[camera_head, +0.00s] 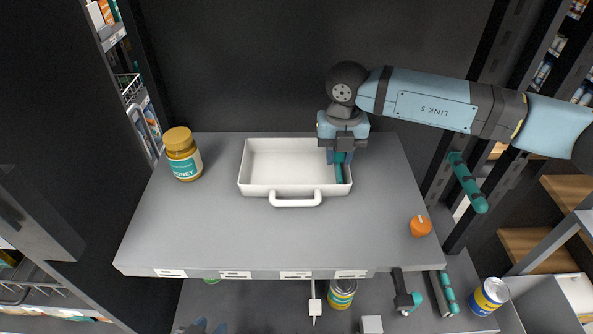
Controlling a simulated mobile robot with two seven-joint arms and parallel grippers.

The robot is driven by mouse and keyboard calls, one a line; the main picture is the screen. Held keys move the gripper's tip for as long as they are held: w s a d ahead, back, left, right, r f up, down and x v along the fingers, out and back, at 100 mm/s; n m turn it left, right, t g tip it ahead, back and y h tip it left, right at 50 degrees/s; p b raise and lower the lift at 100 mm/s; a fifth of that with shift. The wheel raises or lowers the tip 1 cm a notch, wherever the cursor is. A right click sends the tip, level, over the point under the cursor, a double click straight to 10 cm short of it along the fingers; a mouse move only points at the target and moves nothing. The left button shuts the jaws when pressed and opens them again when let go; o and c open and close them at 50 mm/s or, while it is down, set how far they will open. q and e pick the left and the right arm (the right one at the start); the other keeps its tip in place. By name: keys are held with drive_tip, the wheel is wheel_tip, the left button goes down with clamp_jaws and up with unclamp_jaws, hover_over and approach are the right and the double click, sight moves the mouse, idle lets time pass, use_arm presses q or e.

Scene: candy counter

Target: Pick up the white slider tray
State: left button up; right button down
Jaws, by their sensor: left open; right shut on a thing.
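The white slider tray (256,190) is a shallow, empty, rectangular tray with a loop handle (295,202) on its near side. It lies flat on the grey counter top. My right gripper (340,168) points down at the tray's right end, with a teal finger inside the tray against the right wall. It is shut on the tray there; the exact contact is partly hidden by the gripper body. My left gripper is not in view.
A honey jar (183,155) stands left of the tray, and an orange knob-like object (420,226) lies at the counter's right edge. The counter (220,235) is clear in front of the tray. A yellow-blue can (490,296) and other items are lower down.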

wheel_tip(320, 180, up, 10)
drive_tip(key=shift+r, duration=0.1)
idle(0.4)
drive_tip(key=shift+f, duration=0.3)
drive_tip(key=shift+f, duration=4.75)
drive_tip(key=c, duration=1.1)
unclamp_jaws()
drive_tip(key=shift+c, duration=0.6)
